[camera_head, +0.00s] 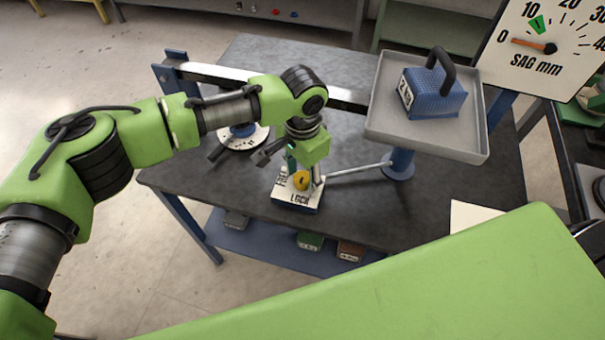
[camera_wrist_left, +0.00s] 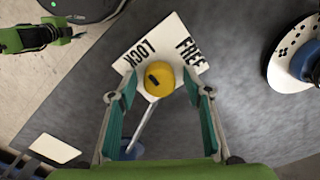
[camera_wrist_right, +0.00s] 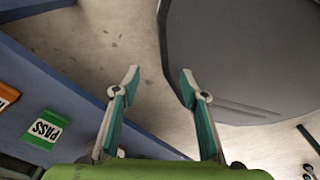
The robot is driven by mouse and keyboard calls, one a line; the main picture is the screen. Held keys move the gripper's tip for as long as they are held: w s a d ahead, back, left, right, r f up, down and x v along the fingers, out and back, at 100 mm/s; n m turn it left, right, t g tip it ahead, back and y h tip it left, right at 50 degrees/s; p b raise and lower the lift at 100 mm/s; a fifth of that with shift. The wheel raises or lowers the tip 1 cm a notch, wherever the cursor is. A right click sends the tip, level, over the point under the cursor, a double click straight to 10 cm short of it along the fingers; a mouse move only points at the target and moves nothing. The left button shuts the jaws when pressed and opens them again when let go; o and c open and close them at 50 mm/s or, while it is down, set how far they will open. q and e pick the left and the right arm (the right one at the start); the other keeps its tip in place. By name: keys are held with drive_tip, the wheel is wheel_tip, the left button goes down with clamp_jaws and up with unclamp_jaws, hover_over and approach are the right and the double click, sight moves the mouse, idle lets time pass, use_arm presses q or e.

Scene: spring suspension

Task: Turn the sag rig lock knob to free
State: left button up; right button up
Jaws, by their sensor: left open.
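The yellow lock knob (camera_head: 301,180) sits on a white plate (camera_head: 297,197) lettered LOCK on the near edge. In the left wrist view the knob (camera_wrist_left: 159,78) has a black mark on its upper left side, towards the LOCK lettering; FREE (camera_wrist_left: 189,50) is at upper right. My left gripper (camera_wrist_left: 160,88) is open, with one finger on each side of the knob and gaps visible. In the head view my left gripper (camera_head: 297,167) points down over the plate and partly hides the knob. My right gripper (camera_wrist_right: 160,78) is open and empty.
A grey tray (camera_head: 386,116) holds a blue weight (camera_head: 440,93) on a post right of the plate. A SAG mm dial (camera_head: 543,45) stands at upper right, its orange pointer near 0. A thin rod (camera_head: 355,169) runs from the plate towards the post. The worktable's (camera_head: 460,185) front is mostly clear.

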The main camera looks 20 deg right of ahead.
use_arm(q)
drive_tip(key=c, duration=1.1)
use_arm(e)
drive_tip(key=shift+s, duration=0.95)
use_arm(q)
drive_tip(key=shift+m, duration=0.3)
use_arm(e)
drive_tip(key=shift+w+r, duration=0.1)
drive_tip(key=shift+w, duration=0.1)
use_arm(q)
drive_tip(key=shift+s+m+p, duration=0.1)
drive_tip(key=shift+m+p, duration=0.55)
drive_tip(key=shift+m, duration=0.25)
drive_tip(key=m+p, duration=0.1)
drive_tip(key=m, duration=0.4)
drive_tip(key=shift+p, duration=0.35)
drive_tip(key=m, duration=0.5)
drive_tip(key=shift+m+p, duration=0.35)
drive_tip(key=shift+m, duration=0.05)
drive_tip(key=m, duration=0.4)
drive_tip(key=shift+m, duration=0.3)
use_arm(e)
wheel_tip(320, 180, up, 3)
drive_tip(key=shift+r, duration=0.2)
